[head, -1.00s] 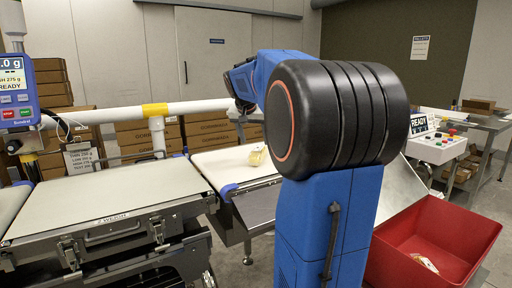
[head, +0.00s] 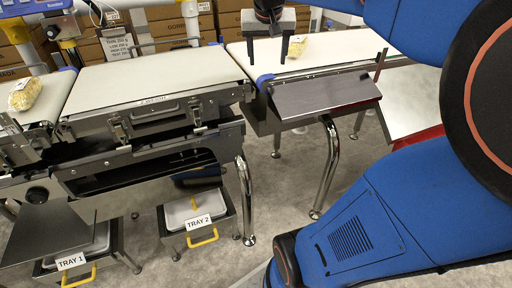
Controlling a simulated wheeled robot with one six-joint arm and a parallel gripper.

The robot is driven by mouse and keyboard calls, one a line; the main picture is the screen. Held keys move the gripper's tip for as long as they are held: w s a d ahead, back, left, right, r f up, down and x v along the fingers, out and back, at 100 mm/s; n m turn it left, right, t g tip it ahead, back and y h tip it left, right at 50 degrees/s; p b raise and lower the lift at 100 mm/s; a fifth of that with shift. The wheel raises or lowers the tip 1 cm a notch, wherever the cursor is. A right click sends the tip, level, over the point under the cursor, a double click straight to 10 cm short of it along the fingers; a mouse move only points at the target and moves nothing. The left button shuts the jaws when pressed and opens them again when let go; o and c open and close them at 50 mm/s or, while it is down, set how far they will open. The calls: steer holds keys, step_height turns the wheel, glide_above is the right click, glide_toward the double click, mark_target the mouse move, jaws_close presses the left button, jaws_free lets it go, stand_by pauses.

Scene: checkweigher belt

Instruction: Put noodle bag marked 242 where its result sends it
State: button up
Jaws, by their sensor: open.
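One pale yellow noodle bag (head: 297,46) lies on the right-hand belt (head: 340,48), just right of and partly behind my gripper. Another yellowish noodle bag (head: 27,93) lies on the belt at the far left. No number is readable on either bag. My gripper (head: 266,60) is open and empty at the left end of the right-hand belt, fingers pointing down. I cannot tell its exact height. Two bins below are labelled TRAY 1 (head: 88,248) and TRAY 2 (head: 197,213). A small part of the red bin (head: 420,136) shows behind my arm.
The bare weigh belt (head: 150,75) lies between the two bag-bearing belts. A sloping metal plate (head: 325,96) hangs on the front of the right-hand belt. The display screen (head: 35,5) is cut off at top left. My blue arm covers the right side.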

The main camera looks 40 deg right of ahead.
steer(key=s+a+f+n+y, duration=0.3)
steer(key=s+a+f+n, duration=0.4)
steer(key=s+a+f, duration=1)
steer(key=shift+s+a+f+y, duration=0.15)
steer(key=shift+s+a+y, duration=0.15)
steer(key=shift+s, duration=0.5)
